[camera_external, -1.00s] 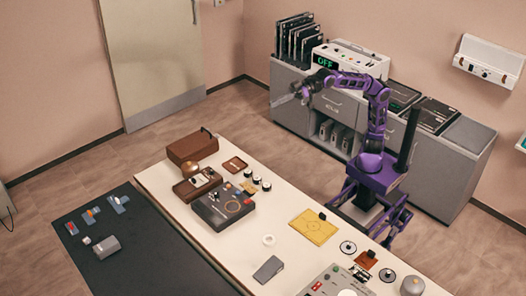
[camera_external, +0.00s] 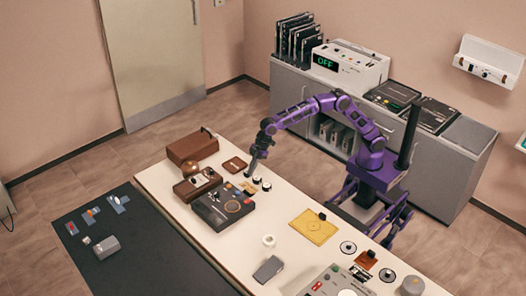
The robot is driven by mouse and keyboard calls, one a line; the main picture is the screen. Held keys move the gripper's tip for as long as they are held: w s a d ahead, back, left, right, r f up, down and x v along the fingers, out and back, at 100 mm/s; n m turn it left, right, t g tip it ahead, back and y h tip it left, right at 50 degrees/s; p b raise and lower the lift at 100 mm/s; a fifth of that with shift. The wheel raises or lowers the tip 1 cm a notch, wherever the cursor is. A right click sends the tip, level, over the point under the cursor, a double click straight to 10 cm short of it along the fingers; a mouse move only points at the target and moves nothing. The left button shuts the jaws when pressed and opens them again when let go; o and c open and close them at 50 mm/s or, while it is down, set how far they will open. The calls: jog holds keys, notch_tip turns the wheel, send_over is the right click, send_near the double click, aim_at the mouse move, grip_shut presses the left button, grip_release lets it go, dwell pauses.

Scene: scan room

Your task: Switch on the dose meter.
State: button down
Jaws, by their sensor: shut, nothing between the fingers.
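My gripper (camera_external: 249,173) points down over the white table, shut and empty, close to small black-and-white knobs (camera_external: 266,186). I cannot tell whether it touches one. A dark box with dials and a round ring on top (camera_external: 222,206) lies just left of and below it. A brown case with a light panel (camera_external: 197,185) stands behind that box. On the grey cabinet a white unit (camera_external: 350,66) shows green "OFF" on its black display (camera_external: 325,63). No label tells me which device is the dose meter.
A brown box (camera_external: 190,147), a yellow plate (camera_external: 313,227), a white ring (camera_external: 268,240) and a grey block (camera_external: 268,269) rest on the table. A grey control panel (camera_external: 338,283) is at the front.

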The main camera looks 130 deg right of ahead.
jog(key=shift+g+y, duration=0.3)
jog(key=shift+y, duration=0.2)
jog(key=s+f, duration=0.1)
jog(key=s+d+f, duration=0.1)
jog(key=f, duration=0.1)
jog(key=shift+d+f, duration=0.2)
jog(key=shift+f, duration=0.1)
send_near(246, 202)
jog(key=x, duration=0.5)
jog(key=shift+w+d, duration=0.1)
jog(key=shift+w, duration=0.15)
jog(key=shift+w+f, duration=0.1)
jog(key=shift+f, duration=0.65)
jog(key=shift+f, duration=0.1)
jog(key=shift+w+f+b, duration=0.15)
jog(key=shift+f+b, duration=0.2)
jog(key=shift+b, duration=0.05)
jog(key=shift+r, duration=0.15)
